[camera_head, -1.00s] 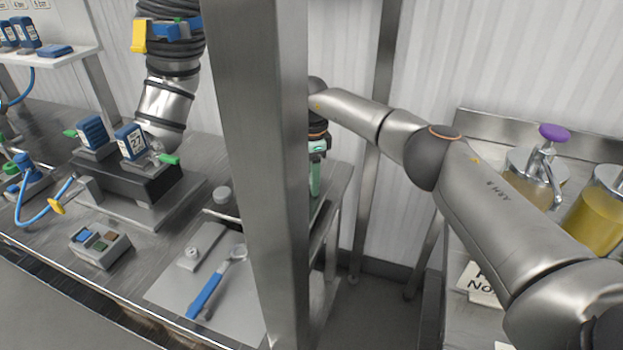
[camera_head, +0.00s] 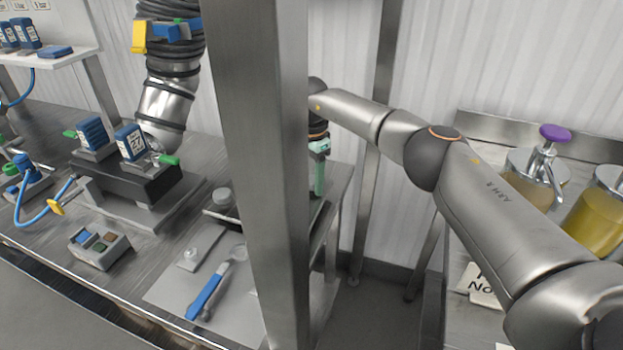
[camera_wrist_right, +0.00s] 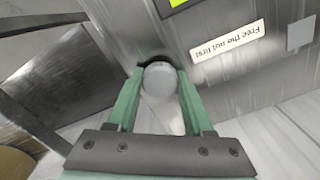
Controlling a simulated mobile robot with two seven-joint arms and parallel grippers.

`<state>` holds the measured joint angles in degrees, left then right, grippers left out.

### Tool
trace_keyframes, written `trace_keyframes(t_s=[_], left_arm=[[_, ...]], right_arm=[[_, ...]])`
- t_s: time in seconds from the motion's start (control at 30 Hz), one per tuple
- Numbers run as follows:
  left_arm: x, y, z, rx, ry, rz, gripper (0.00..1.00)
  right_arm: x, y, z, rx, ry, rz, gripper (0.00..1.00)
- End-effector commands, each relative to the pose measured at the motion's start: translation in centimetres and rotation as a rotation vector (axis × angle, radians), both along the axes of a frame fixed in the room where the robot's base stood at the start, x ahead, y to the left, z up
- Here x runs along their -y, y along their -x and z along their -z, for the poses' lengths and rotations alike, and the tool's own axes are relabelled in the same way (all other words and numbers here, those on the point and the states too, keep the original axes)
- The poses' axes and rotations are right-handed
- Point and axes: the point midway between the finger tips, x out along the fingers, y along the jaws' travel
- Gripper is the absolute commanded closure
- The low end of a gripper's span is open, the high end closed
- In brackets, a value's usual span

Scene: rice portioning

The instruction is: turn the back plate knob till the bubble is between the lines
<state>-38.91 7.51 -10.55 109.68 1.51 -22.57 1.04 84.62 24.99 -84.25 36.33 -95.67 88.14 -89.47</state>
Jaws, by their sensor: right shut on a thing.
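The knob (camera_wrist_right: 158,84) is a round, pale metal piece in the right wrist view. It sits on the brushed metal back plate (camera_wrist_right: 250,75). My right gripper (camera_wrist_right: 159,76) has its two green fingers on either side of the knob and is shut on it. In the head view, the green right gripper (camera_head: 319,168) shows beside the steel post, which hides part of it. A yellow-green strip (camera_wrist_right: 185,2) is cut off at the top of the wrist view. No bubble or lines can be made out. My left gripper is in neither view.
A label reading "Free the nut first" (camera_wrist_right: 228,40) is on the plate. A steel post (camera_head: 262,180) stands in front of the work area. A blue-handled wrench (camera_head: 208,293) lies on a grey mat (camera_head: 172,292). Dispensers with yellow liquid (camera_head: 598,215) stand at right.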

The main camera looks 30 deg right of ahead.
Motion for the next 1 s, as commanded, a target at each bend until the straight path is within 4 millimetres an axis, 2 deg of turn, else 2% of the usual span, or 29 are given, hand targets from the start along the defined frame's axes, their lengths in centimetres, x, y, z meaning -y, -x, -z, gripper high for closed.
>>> trace_keyframes(t_s=[0.13, 0.17, 0.4, 0.67, 0.77, 0.87, 1.0], left_arm=[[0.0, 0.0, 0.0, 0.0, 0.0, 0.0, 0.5], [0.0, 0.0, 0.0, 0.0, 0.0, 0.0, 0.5], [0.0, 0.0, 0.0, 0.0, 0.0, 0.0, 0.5], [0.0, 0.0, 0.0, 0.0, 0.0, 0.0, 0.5], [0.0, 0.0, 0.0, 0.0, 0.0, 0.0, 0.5], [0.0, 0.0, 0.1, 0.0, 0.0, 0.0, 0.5], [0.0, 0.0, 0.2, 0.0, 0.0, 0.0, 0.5]], right_arm=[[0.1, 0.0, -0.1, 0.001, 0.001, 0.002, 1.0], [0.1, 0.0, -0.1, 0.001, 0.001, 0.002, 0.47], [0.0, 0.0, 0.0, 0.001, 0.001, 0.002, 0.2], [0.0, 0.0, -0.1, 0.001, 0.0, 0.002, 0.19], [0.0, 0.0, -0.6, 0.002, 0.0, 0.002, 0.19], [0.0, -0.1, -2.0, 0.004, 0.0, 0.001, 0.19], [0.0, -0.1, -5.0, 0.005, 0.0, 0.001, 0.19]])
